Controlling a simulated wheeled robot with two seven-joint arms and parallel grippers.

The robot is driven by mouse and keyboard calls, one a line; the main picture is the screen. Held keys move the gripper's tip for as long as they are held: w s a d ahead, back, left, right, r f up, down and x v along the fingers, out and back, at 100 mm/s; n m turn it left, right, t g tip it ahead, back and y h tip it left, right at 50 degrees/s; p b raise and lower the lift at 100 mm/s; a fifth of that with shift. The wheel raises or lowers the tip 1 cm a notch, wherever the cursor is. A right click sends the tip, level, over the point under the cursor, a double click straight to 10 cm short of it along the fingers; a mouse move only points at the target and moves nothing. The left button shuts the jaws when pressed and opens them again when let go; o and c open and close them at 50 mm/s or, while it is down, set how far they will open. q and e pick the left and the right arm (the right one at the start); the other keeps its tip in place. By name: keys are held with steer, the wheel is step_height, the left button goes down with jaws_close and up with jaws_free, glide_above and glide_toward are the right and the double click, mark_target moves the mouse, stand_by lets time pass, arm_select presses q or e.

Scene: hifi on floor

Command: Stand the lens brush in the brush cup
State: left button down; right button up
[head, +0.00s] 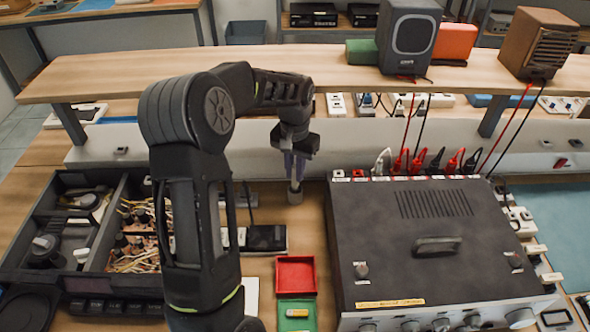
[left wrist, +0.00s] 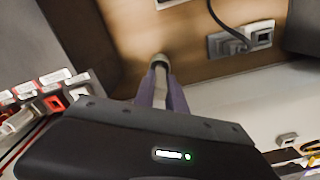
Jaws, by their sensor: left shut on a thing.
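My left gripper (head: 294,172) points down behind the amplifier's left edge, its fingers shut on a thin pale thing that appears to be the lens brush (head: 294,184). A small grey cylinder, apparently the brush cup (head: 295,196), stands on the bench directly under the fingertips. In the left wrist view the left gripper (left wrist: 161,84) reaches towards the round grey cup (left wrist: 159,61). The brush is mostly hidden between the fingers. I cannot tell whether its lower end is inside the cup or just above it. My right gripper is not in view.
The large dark amplifier (head: 430,245) stands close on the right, with red and black plugs (head: 425,163) behind it. A divided black tray (head: 75,235) is at left. Red (head: 296,275) and green (head: 296,315) trays lie in front. A wooden shelf (head: 340,70) crosses behind.

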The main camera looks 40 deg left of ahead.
arm_select(q)
steer(key=shift+f+b, duration=0.7)
steer(key=shift+f, duration=0.25)
stand_by(0.5)
steer(key=c, duration=1.3)
jaws_free()
steer(key=shift+f, duration=0.15)
